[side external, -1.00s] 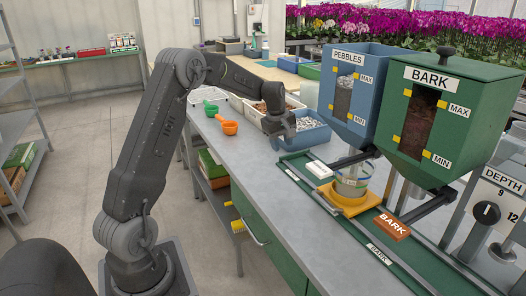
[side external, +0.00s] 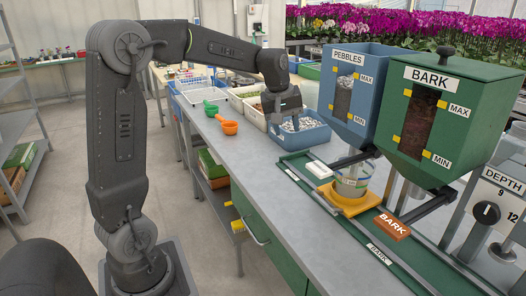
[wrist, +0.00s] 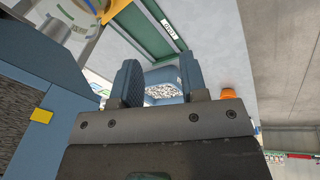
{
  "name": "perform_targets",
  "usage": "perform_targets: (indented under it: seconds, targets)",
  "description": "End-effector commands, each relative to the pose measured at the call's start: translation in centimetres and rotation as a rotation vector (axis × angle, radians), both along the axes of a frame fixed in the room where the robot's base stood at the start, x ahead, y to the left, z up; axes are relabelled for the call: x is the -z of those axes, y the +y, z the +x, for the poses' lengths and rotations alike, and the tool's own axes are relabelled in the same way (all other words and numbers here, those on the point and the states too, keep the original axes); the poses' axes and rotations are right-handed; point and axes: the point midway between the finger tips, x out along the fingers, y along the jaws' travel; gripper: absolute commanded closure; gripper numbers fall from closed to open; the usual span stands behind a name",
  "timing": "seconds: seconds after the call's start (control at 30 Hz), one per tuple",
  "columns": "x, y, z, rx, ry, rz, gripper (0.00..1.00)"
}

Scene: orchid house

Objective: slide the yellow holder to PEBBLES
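The yellow holder (side external: 349,202) sits on the green track (side external: 337,214) of the bench, with a clear jar (side external: 351,184) upright in it. It appears to stand below the blue PEBBLES hopper (side external: 372,81); exact alignment cannot be told. My gripper (side external: 290,125) is over the blue tub of pebbles (side external: 311,136), behind and left of the holder, and apart from it. In the wrist view my gripper (wrist: 160,65) has its fingers apart with nothing held; the tub shows beyond them. A part of the holder (wrist: 115,7) and the jar (wrist: 68,22) show at upper left.
The green BARK hopper (side external: 470,95) stands right of the PEBBLES hopper. The bench front is clear.

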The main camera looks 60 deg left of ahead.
Motion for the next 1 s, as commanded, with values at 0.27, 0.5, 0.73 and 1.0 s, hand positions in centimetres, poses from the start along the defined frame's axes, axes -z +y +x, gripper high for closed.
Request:
perform_targets:
  seconds: [0.27,0.5,0.73,1.0]
  targets:
    - [-1.6,-4.2,-3.1,0.182,-0.030,0.058,0.60]
    - [-2.4,-7.4,-6.3,0.347,-0.058,0.114,0.60]
    - [-2.6,-10.2,-9.6,0.507,-0.084,0.169,0.60]
    - [-2.3,-12.4,-12.7,0.653,-0.110,0.221,0.60]
